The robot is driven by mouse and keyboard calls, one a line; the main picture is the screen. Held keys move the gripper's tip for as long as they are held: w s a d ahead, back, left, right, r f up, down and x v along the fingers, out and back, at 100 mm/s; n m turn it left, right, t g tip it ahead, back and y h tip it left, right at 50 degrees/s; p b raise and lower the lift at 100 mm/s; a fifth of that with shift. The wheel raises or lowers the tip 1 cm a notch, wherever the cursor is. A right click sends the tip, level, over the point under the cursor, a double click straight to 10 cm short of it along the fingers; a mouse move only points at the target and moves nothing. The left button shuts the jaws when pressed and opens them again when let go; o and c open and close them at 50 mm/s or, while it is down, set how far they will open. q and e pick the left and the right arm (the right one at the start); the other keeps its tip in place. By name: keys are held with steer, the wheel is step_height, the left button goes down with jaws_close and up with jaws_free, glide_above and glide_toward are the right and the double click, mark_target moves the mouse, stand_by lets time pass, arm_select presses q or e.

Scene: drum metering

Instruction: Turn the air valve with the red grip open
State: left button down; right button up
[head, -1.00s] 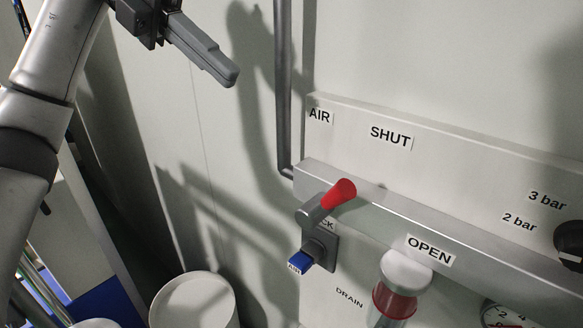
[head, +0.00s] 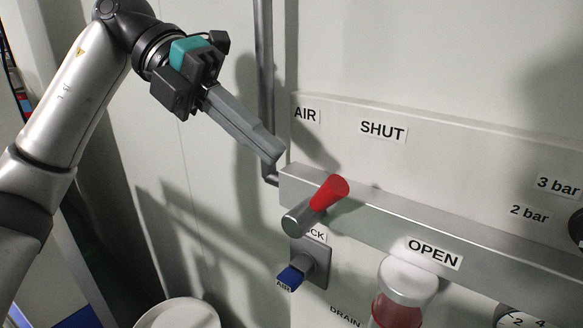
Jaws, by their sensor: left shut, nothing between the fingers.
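The air valve's red grip (head: 329,192) sits on a short grey lever that slants up and to the right from a round hub (head: 297,221). The grip points toward the SHUT label (head: 383,130), above the OPEN label (head: 434,253). My left gripper (head: 274,155) is shut and empty. Its fingertips are up and to the left of the red grip, apart from it. My right gripper does not show.
A grey rail (head: 420,231) runs across the panel. A blue-tipped fitting (head: 290,277) is below the valve, and a clear bowl with red contents (head: 398,309) is to its right. A vertical pipe (head: 265,75) stands behind my left gripper. A white drum (head: 180,314) is at the bottom.

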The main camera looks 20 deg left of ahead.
mark_target(322, 188)
arm_select(q)
steer(key=shift+x, duration=2.35)
steer(key=shift+p, duration=0.3)
steer(key=d, duration=0.1)
steer(key=y+p, duration=0.1)
steer(key=s+d+p, duration=0.1)
steer(key=shift+d+f, duration=0.25)
steer(key=shift+d, duration=0.05)
steer(key=shift+s+d+f+t+y, duration=0.15)
steer(key=shift+d+t+y, duration=0.1)
steer(key=shift+y, duration=0.2)
steer(key=shift+s+d+f+t+y, duration=0.1)
steer(key=shift+d+t+y, duration=0.2)
steer(key=shift+y, duration=0.15)
steer(key=shift+x, duration=0.8)
steer(key=shift+s+d+f+b, duration=0.15)
steer(key=shift+d+f+b, duration=0.2)
steer(key=shift+f+b, duration=0.15)
steer(key=shift+s+d+f+b, duration=0.2)
steer(key=shift+d+f+b, duration=0.2)
steer(key=shift+b, duration=0.1)
